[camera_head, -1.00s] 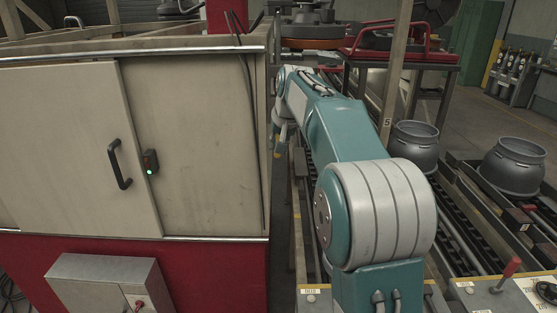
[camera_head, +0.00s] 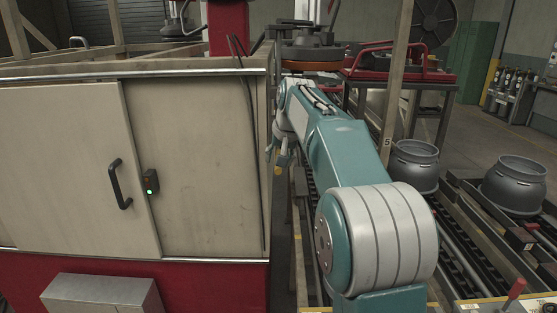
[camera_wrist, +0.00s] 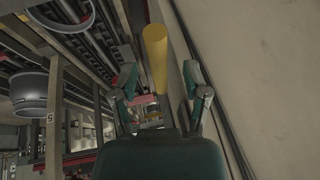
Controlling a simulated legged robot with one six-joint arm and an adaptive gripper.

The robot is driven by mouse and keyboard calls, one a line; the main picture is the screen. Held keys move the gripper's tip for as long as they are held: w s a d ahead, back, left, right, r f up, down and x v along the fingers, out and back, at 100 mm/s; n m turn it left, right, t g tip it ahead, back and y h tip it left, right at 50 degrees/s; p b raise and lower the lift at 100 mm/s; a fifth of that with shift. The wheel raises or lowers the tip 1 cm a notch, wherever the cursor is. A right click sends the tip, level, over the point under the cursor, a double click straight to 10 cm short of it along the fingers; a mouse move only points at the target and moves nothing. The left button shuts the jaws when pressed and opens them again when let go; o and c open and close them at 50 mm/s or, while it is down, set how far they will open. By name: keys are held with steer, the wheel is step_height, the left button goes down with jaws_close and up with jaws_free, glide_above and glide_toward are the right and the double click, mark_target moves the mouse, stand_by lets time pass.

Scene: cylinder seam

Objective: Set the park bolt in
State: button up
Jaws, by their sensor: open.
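My gripper (camera_wrist: 160,75) is open, its two teal fingers apart on either side of the wrist view. A yellow rounded bar (camera_wrist: 155,58) shows between and beyond the fingers; they do not visibly touch it. I cannot tell whether it is the park bolt. In the head view my gripper (camera_head: 283,150) hangs small beside the right side of the pale cabinet (camera_head: 200,150), partly hidden by my arm. A small yellow piece (camera_head: 277,170) shows just below it there. No other thing can be made out as the bolt or its hole.
The cabinet wall (camera_wrist: 265,70) runs close along the right in the wrist view. A wooden post (camera_head: 398,80) stands right of my arm. Grey cylinders (camera_head: 414,165) (camera_head: 515,184) sit on the conveyor tracks. A dark disc (camera_head: 312,53) is at the back.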

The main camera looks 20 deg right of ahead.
steer(key=v, duration=1.1)
steer(key=shift+r, duration=0.15)
steer(key=shift+s, duration=0.1)
steer(key=s+a+f+n, duration=0.1)
steer(key=s+a+f, duration=0.2)
steer(key=s+a, duration=0.35)
steer(key=s+a+f+n, duration=0.2)
steer(key=s+a+f, duration=0.1)
steer(key=s, duration=0.6)
steer(key=s+a+f+n, duration=0.2)
steer(key=s+a+f, duration=0.1)
steer(key=s+f, duration=1.2)
steer(key=shift+f+t, duration=0.2)
steer(key=shift+t, duration=0.1)
steer(key=shift+a, duration=0.1)
